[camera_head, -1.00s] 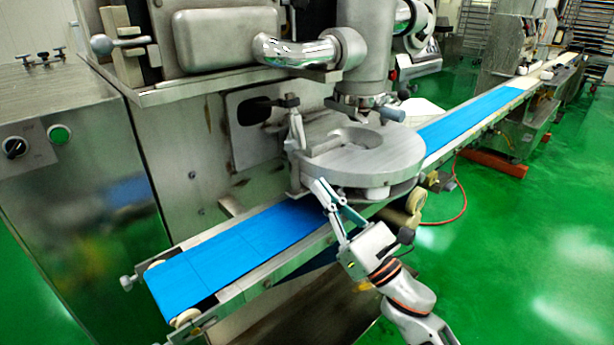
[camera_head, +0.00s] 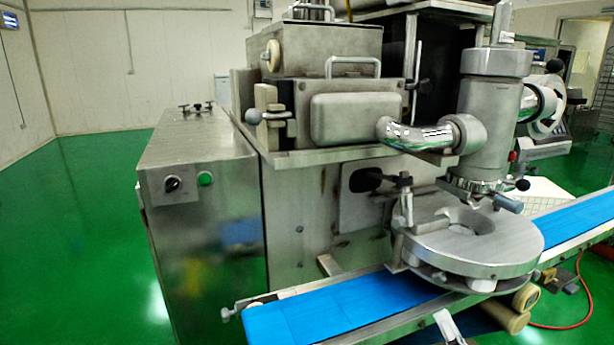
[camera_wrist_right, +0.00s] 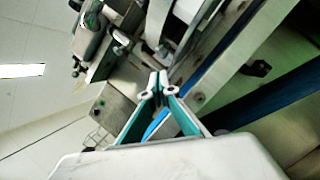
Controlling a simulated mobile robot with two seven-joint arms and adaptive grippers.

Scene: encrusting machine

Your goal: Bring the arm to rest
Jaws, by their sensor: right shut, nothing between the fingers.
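My right gripper (camera_head: 444,318) shows only as a pale tip at the bottom edge of the head view, in front of the blue belt. In the right wrist view its two teal-and-grey fingers (camera_wrist_right: 158,79) come together at the tips, shut with nothing between them. The rest of my right arm is out of the head view. My left gripper is in neither view.
The blue conveyor belt (camera_head: 345,307) runs under the round metal turntable (camera_head: 470,247) of the encrusting machine. A steel cabinet (camera_head: 205,240) with a knob and green button stands at left. Green floor (camera_head: 80,220) is clear at far left.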

